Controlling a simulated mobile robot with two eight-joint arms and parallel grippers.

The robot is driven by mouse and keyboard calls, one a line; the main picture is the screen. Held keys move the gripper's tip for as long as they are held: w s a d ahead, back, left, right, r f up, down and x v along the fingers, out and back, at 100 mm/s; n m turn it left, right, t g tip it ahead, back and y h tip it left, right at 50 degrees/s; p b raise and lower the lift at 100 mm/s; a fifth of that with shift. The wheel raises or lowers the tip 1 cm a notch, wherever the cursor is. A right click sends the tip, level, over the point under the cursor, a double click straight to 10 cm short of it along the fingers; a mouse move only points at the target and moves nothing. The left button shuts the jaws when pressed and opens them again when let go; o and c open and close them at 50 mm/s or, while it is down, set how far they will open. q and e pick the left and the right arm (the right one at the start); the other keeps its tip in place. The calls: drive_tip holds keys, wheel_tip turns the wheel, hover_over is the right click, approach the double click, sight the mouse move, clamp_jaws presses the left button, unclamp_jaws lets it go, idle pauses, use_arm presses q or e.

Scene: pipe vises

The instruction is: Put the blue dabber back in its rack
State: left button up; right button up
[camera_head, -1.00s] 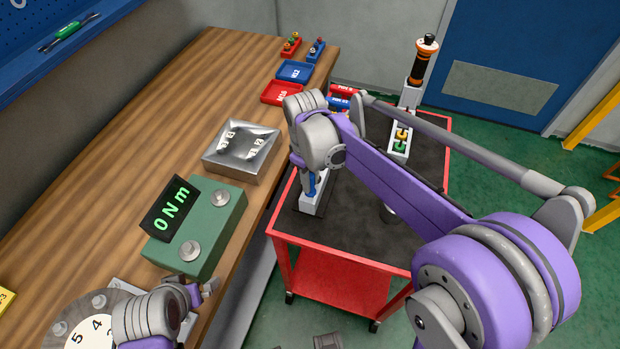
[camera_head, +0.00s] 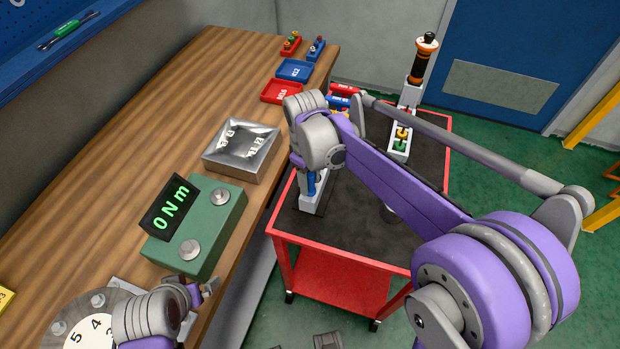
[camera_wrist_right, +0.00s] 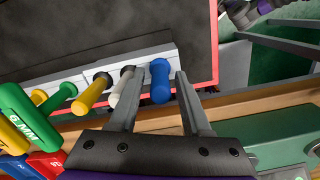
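The blue dabber (camera_wrist_right: 160,82) stands at the end of the white rack (camera_wrist_right: 60,72) in the right wrist view. My right gripper (camera_wrist_right: 159,75) is open, with one finger on each side of the blue dabber and visible gaps between. Its left finger is close to a white dabber (camera_wrist_right: 124,86). In the head view the blue dabber (camera_head: 311,184) shows under my right wrist, at the near end of the rack (camera_head: 313,204); the right fingertips are hidden there. My left gripper (camera_head: 203,291) is low at the left by the green box; its opening is unclear.
The red cart (camera_head: 335,281) stands beside the wooden bench (camera_head: 140,120). A green torque display (camera_head: 213,230) and metal tray (camera_head: 241,169) are on the bench.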

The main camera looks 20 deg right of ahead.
drive_tip(key=shift+o, duration=0.5)
use_arm(q)
drive_tip(key=shift+w+r+p, duration=0.1)
drive_tip(key=shift+r+p, duration=0.25)
drive_tip(key=shift+r, duration=0.1)
use_arm(e)
drive_tip(key=r, duration=1.1)
drive_tip(key=shift+w+a, duration=0.2)
drive_tip(key=shift+f, duration=0.15)
